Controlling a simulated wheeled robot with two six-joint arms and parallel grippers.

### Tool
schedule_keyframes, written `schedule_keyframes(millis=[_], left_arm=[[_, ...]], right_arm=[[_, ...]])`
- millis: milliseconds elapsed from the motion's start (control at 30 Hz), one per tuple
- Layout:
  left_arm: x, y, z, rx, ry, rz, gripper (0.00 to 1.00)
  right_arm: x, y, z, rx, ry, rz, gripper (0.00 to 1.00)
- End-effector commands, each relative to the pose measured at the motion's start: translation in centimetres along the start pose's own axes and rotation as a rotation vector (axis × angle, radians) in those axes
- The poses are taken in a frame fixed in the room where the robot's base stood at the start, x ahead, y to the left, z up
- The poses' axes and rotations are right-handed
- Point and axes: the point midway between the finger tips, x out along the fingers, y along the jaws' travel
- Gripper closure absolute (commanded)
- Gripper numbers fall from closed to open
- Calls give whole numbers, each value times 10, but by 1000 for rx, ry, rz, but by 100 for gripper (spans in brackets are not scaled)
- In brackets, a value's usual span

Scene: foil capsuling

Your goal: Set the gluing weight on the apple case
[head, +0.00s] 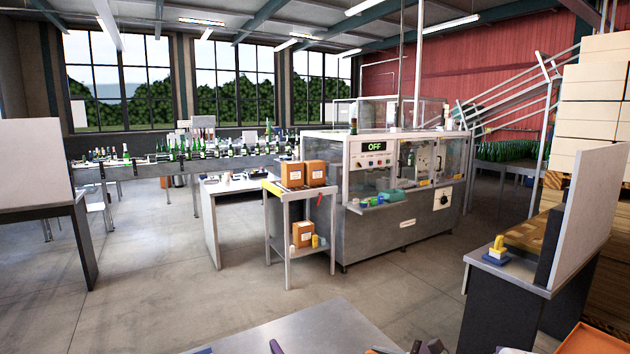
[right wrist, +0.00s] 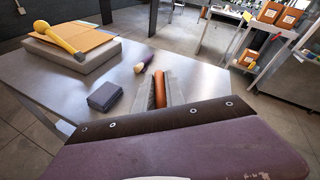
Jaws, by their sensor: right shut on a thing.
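In the right wrist view my right gripper (right wrist: 160,91) is shut on an orange-brown rounded bar (right wrist: 159,88), above the grey metal table; I cannot tell whether this is part of the gluing weight. A small dark grey-blue block (right wrist: 105,97) lies on the table, left of the gripper and apart from it. Beyond the gripper lies a small rounded purple and cream thing (right wrist: 145,61). I cannot tell for certain which thing is the apple case. A purple surface with a dark bolted strip hides the near part of the table.
A grey slab (right wrist: 72,64) bearing an orange sheet and a yellow long-handled thing (right wrist: 62,40) stands at the table's far left. The table (head: 300,332) also shows in the head view. Bare tabletop lies around the small block. A cart with boxes (head: 291,222) stands beyond.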

Motion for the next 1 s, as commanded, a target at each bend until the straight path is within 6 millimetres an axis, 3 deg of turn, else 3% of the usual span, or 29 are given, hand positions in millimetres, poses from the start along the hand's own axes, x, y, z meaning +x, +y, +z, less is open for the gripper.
schedule_keyframes(millis=[600, 800, 1000], left_arm=[[0, 0, 0, 0, 0, 0, 100], [0, 0, 0, 0, 0, 0, 100], [0, 0, 0, 0, 0, 0, 100]], right_arm=[[-6, -5, -3, 3, 2, -16, 100], [-37, -12, -40, 34, 34, -95, 100], [-72, 18, -90, 55, 58, -154, 100]])
